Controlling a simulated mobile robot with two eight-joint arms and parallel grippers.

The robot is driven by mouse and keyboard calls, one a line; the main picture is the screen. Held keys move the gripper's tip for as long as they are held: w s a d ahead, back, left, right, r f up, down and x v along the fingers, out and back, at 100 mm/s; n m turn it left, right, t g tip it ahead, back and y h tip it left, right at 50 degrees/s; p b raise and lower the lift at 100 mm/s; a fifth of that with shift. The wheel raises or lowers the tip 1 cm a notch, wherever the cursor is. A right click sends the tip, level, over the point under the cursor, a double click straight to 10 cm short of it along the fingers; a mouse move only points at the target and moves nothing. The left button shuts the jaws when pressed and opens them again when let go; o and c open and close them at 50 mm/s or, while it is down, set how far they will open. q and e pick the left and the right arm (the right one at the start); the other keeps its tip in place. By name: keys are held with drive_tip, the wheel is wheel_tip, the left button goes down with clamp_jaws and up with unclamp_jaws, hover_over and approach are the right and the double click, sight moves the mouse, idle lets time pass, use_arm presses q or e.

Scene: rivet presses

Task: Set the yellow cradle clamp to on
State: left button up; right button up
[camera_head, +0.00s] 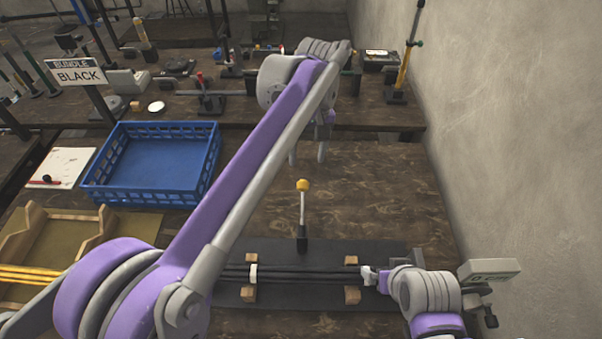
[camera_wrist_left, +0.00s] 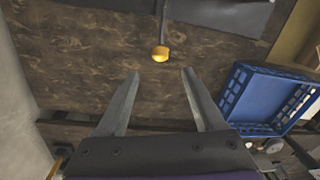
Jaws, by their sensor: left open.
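The yellow cradle clamp (camera_head: 302,186) is a thin lever with a yellow knob and a black lower part. It stands about upright at the back edge of a dark mat. In the left wrist view its yellow knob (camera_wrist_left: 160,54) lies just beyond the fingertips, centred between them. My left gripper (camera_head: 307,157) is above the table behind the clamp, pointing down. In the wrist view the left gripper (camera_wrist_left: 161,73) is open and empty, apart from the knob. My right gripper (camera_head: 370,277) is at the right end of a bundle of black rods (camera_head: 310,272); its grip is unclear.
The black rods rest on wooden blocks (camera_head: 352,294) on the dark mat (camera_head: 395,250). A blue crate (camera_head: 140,195) and a wooden tray with yellow rods (camera_head: 30,275) stand left. A wall (camera_head: 500,130) closes the right side. The table behind the clamp is clear.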

sight(304, 181)
use_arm(q)
drive_tip(key=f, duration=0.9)
drive_tip(key=shift+s+a+f+b, duration=0.1)
drive_tip(key=shift+a+f+b, duration=0.2)
drive_tip(key=shift+a, duration=0.1)
clamp_jaws()
idle(0.9)
